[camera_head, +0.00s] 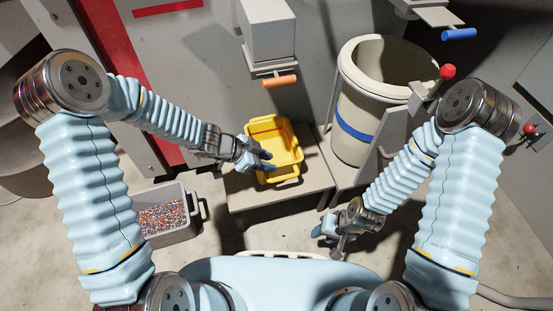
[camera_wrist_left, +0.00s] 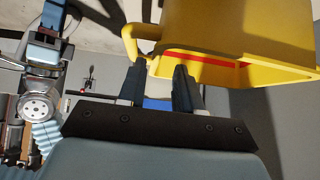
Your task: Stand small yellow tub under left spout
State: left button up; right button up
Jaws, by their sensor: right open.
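The small yellow tub (camera_head: 289,144) has a red stripe and is on the grey ledge (camera_head: 247,199) in the head view. It is below and in front of the left spout (camera_head: 270,35), a grey box with an orange handle (camera_head: 279,81). My left gripper (camera_head: 267,162) is at the tub's left side, partly covering it. In the left wrist view its fingers (camera_wrist_left: 160,80) are apart, close to the yellow tub (camera_wrist_left: 225,35) and its handle; contact is unclear. My right gripper (camera_head: 325,237) is open and empty, low in front of the ledge.
A tall cream bin (camera_head: 354,101) with a blue band stands right of the yellow tub. A grey crate of coloured granules (camera_head: 162,217) stands on the floor at left. A red-knobbed lever (camera_head: 447,72) and a blue handle (camera_head: 459,34) are at right.

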pick_arm(q)
jog(key=p+v, duration=0.2)
jog(key=v, duration=0.4)
jog(key=shift+a+r, duration=0.25)
pick_arm(e)
jog(key=shift+a+v, duration=0.15)
jog(key=shift+v, duration=0.7)
jog(key=shift+a+v, duration=0.2)
jog(key=shift+v, duration=0.6)
